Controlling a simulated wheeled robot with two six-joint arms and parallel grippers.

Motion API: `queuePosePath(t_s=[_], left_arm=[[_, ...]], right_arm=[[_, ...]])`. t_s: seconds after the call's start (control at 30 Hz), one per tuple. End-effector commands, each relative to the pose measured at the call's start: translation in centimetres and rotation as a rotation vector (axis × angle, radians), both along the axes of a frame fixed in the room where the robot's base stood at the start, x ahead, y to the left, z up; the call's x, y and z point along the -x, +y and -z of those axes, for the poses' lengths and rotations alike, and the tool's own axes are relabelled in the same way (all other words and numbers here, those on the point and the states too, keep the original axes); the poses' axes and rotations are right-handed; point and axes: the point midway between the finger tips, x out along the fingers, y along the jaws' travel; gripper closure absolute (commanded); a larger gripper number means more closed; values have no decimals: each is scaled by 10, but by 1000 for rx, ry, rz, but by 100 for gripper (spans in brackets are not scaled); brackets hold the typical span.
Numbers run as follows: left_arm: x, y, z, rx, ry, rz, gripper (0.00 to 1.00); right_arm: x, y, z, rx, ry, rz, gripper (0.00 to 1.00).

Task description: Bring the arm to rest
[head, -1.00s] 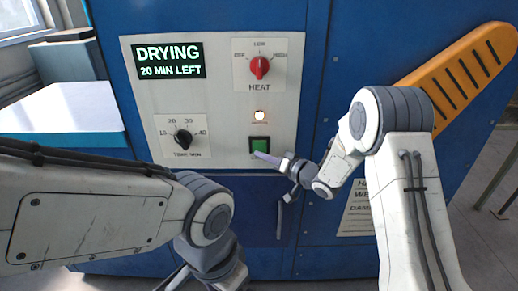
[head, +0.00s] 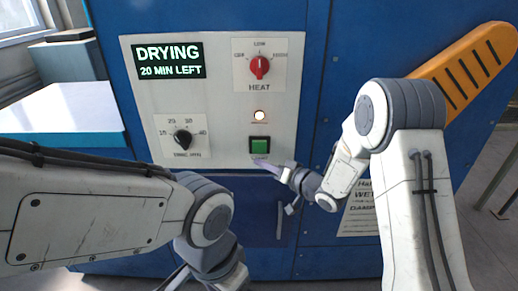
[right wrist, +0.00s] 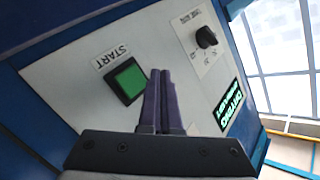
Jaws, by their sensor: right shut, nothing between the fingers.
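My right gripper (head: 258,161) is shut and empty, its fingertips just below the green start button (head: 259,146) on the white control panel (head: 220,110) of the blue plate dryer. In the right wrist view the shut fingers (right wrist: 159,75) point up beside the green button (right wrist: 127,81); whether they touch the panel I cannot tell. The display (head: 169,61) reads DRYING, 20 MIN LEFT. The lamp (head: 260,115) above the button is lit. My left arm crosses the lower left; its fingertips are not clearly visible at the bottom edge.
The red heat knob (head: 260,66) points up, and the black time knob (head: 183,139) sits lower left on the panel. An orange slotted part (head: 466,70) slants at the right. A paper notice (head: 360,215) is partly hidden behind my right arm. A white-topped block (head: 62,108) stands left.

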Motion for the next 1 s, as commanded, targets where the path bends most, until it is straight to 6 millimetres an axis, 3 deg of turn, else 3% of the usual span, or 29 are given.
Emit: queuePosePath(t_s=[0.17, 0.27, 0.37, 0.47, 0.67, 0.9, 1.0], left_arm=[[0, 0, 0, 0, 0, 0, 0], [0, 0, -1, 0, 0, 0, 0], [0, 0, -2, 0, 0, 0, 0], [0, 0, -3, 0, 0, 0, 0], [0, 0, -6, 0, 0, 0, 0], [0, 0, -8, 0, 0, 0, 0], [0, 0, -8, 0, 0, 0, 0]], right_arm=[[1, 3, -2, 38, 1, 10, 100], [5, 9, -6, 148, 14, 38, 100], [19, 14, -10, 318, 47, 77, 100], [46, 13, -13, 501, 110, 101, 100], [139, 2, -13, 811, 303, 51, 100], [288, -19, -13, 1059, 564, -206, 100], [336, -27, -16, 1112, 638, -320, 100]])
